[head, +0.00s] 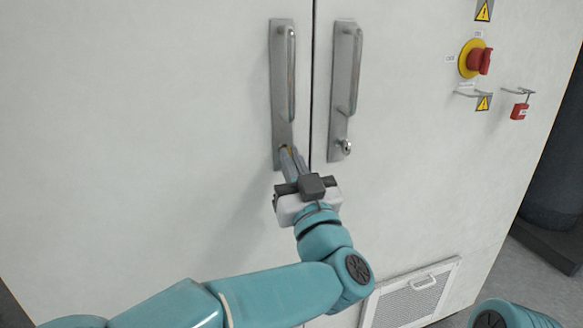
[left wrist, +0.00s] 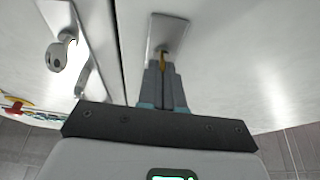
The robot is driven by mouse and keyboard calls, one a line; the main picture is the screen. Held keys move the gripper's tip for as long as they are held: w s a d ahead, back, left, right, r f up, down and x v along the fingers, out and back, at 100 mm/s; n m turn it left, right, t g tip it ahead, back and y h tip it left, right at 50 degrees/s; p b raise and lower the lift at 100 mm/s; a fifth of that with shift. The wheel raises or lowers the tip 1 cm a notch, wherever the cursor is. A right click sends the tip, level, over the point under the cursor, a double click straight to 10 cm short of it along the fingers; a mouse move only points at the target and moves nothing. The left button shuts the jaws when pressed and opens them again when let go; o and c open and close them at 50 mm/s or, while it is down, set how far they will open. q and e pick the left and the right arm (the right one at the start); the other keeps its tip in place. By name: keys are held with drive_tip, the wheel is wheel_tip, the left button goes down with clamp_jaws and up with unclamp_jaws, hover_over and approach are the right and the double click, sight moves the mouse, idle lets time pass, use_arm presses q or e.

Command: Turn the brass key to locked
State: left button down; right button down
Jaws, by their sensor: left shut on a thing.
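My left gripper (head: 290,152) is at the lower end of the left door handle plate (head: 281,124), its fingers closed on the brass key (head: 289,149). Only a small brass-coloured bit of the key shows between the fingertips; the rest is hidden. In the left wrist view the brass key (left wrist: 163,57) also shows between the fingertips (left wrist: 162,68), in front of the metal plate (left wrist: 166,33). The turn angle of the key cannot be told. My right gripper is not in view.
The right door handle (head: 346,70) has a silver key or lock (head: 345,147) at its lower end, close to the right of my gripper. A red switch on yellow (head: 476,60), a red padlock (head: 519,111) and a vent grille (head: 411,295) are on the right side.

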use_arm(q)
drive_tip(key=shift+a+r, duration=0.1)
drive_tip(key=shift+r, duration=0.1)
idle(0.3)
drive_tip(key=c, duration=1.4)
unclamp_jaws()
drive_tip(key=shift+o, duration=0.5)
drive_tip(key=shift+w+f, duration=0.1)
drive_tip(key=shift+f, duration=0.2)
